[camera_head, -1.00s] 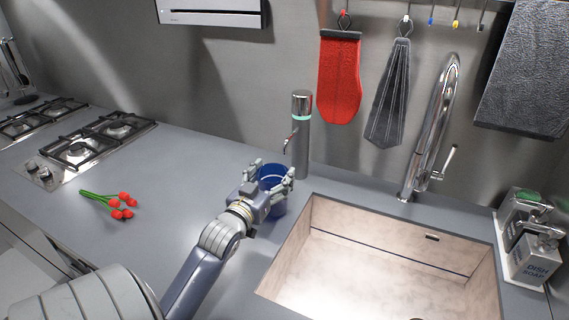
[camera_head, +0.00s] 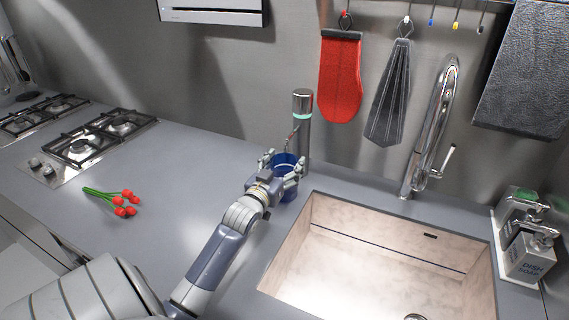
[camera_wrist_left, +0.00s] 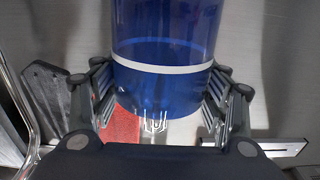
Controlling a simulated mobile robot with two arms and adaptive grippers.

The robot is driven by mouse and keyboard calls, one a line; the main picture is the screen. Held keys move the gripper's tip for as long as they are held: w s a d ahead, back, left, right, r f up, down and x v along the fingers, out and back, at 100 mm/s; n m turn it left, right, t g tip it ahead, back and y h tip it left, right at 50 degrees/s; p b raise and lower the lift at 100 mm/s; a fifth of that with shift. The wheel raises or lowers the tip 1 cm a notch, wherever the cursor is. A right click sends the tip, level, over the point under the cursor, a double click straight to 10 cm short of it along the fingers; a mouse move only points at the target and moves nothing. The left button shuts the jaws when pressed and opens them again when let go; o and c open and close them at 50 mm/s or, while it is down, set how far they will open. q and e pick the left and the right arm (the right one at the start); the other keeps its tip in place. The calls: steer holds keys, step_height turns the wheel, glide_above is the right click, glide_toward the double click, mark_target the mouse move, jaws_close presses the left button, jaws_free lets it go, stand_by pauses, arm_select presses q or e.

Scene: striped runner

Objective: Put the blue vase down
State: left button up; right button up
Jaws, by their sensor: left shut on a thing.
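The blue vase (camera_head: 287,189) stands between the fingers of my left gripper (camera_head: 282,167) in the head view, just in front of the metal dispenser and left of the sink. In the left wrist view the vase (camera_wrist_left: 165,85) is a glossy blue cylinder with a white band. The left gripper (camera_wrist_left: 163,108) is shut on it, one finger on each side. Whether the vase's base touches the counter is hidden by the gripper. My right gripper is not in view.
The grey counter (camera_head: 175,200) is clear to the left. Red flowers (camera_head: 124,203) lie on it near the gas hob (camera_head: 90,140). The sink (camera_head: 385,255) is at right, with a tall faucet (camera_head: 433,130). The cylindrical dispenser (camera_head: 302,130) stands behind the vase. Soap bottles (camera_head: 527,245) stand far right.

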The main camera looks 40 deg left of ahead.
arm_select(q)
steer(key=o, duration=1.8)
steer(key=shift+f, duration=0.2)
steer(key=shift+r, duration=0.25)
steer(key=shift+s+d+f, duration=0.1)
steer(key=shift+s+f, duration=0.1)
steer(key=shift+s, duration=0.1)
steer(key=b+v, duration=0.1)
steer(key=v, duration=1)
steer(key=shift+s+r+b, duration=0.15)
steer(key=shift+r+b, duration=0.05)
steer(key=shift+b, duration=0.2)
